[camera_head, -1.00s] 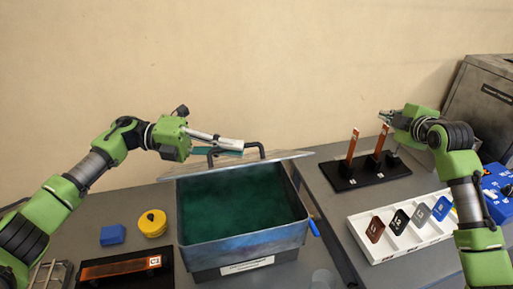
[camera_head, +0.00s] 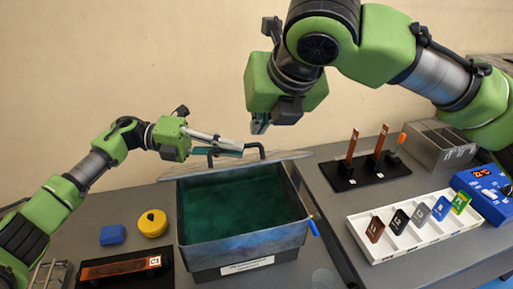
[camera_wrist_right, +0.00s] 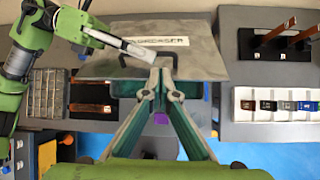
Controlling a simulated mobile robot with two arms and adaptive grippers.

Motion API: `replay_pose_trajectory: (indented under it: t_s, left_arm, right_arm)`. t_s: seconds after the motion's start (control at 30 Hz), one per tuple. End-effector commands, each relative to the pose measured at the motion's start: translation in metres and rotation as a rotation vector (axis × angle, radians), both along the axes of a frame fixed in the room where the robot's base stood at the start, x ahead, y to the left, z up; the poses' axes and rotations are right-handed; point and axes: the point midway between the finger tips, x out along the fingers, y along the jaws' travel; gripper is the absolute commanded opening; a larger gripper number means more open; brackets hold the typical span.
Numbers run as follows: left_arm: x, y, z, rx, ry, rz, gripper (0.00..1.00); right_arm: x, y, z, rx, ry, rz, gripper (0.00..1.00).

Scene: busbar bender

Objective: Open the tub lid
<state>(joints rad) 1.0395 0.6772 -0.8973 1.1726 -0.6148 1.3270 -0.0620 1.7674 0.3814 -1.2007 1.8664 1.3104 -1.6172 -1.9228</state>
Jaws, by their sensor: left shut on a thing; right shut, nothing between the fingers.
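The tub (camera_head: 240,245) stands on the table with green liquid (camera_head: 235,210) in view inside. Its grey lid (camera_head: 285,157) is off the opening, along the far rim, with a black handle (camera_head: 262,150). In the right wrist view the lid (camera_wrist_right: 205,60) shows a printed label. My left gripper (camera_head: 238,148) is shut on the lid handle. My right gripper (camera_head: 260,125) is in the air above the lid, shut and empty. Its fingers meet in front of the lid in the right wrist view (camera_wrist_right: 156,82); I cannot tell whether they touch it.
A blue block (camera_head: 112,235) and yellow round container (camera_head: 152,223) sit left of the tub. A black tray (camera_head: 125,270) holds a copper bar. At right are a black stand (camera_head: 365,170) with upright bars, a white rack (camera_head: 410,235) of coloured tags and a blue device (camera_head: 485,190).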

Motion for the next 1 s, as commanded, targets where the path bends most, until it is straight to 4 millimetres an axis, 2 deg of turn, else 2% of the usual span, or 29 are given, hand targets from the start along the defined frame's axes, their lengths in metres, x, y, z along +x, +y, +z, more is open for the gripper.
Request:
replay_pose_trajectory:
  t_s: [0.1,0.27,0.7,1.0]
  left_arm:
    - [0.000,0.000,0.001,-0.002,-0.001,0.001,0.00]
    - [0.000,0.000,0.001,-0.002,-0.001,0.001,0.00]
    - [0.001,0.000,0.002,-0.003,-0.002,0.001,0.00]
    - [0.001,0.000,0.001,-0.003,-0.002,0.001,0.00]
  right_arm:
    - [-0.010,-0.007,-0.005,-0.092,-0.006,0.029,0.00]
    - [-0.010,-0.009,-0.014,-0.128,-0.003,0.040,0.00]
    - [0.030,0.004,-0.074,-0.124,-0.002,0.038,0.00]
    - [0.041,0.008,-0.089,-0.121,-0.005,0.038,0.00]
